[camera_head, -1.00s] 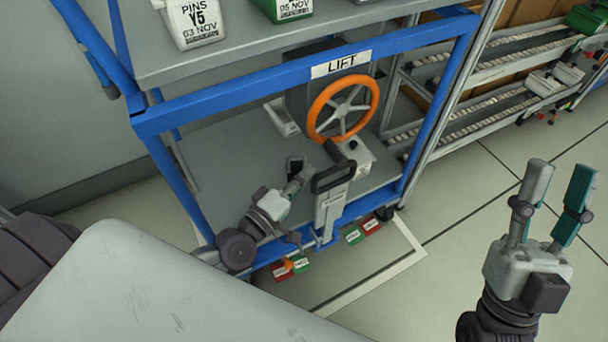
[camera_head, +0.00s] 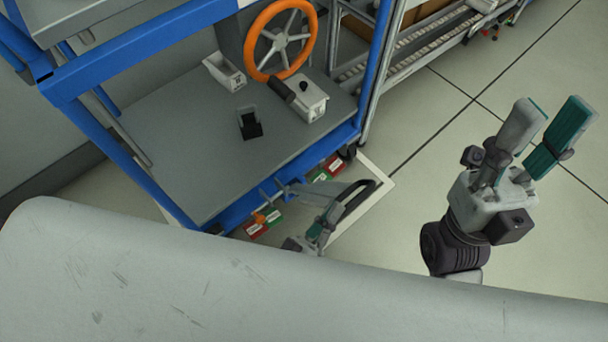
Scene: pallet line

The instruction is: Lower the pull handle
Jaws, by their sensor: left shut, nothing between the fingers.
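The pull handle (camera_head: 310,193) is at the front lower edge of the blue lift cart, with a grey bar and a dark loop grip (camera_head: 357,203). It leans far out from the cart over the floor, close to lying flat. My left gripper (camera_head: 327,220) is shut and empty beside the grip end. It overlaps the handle in the picture; I cannot tell if they touch. Its wrist is hidden behind a pale part of my body. My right gripper (camera_head: 552,122) is open and empty over the floor at the right, away from the cart.
The cart's grey lower deck (camera_head: 190,150) carries an orange handwheel (camera_head: 281,40) and a white control box (camera_head: 312,100). A roller rack (camera_head: 400,45) stands behind. The floor at right is clear.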

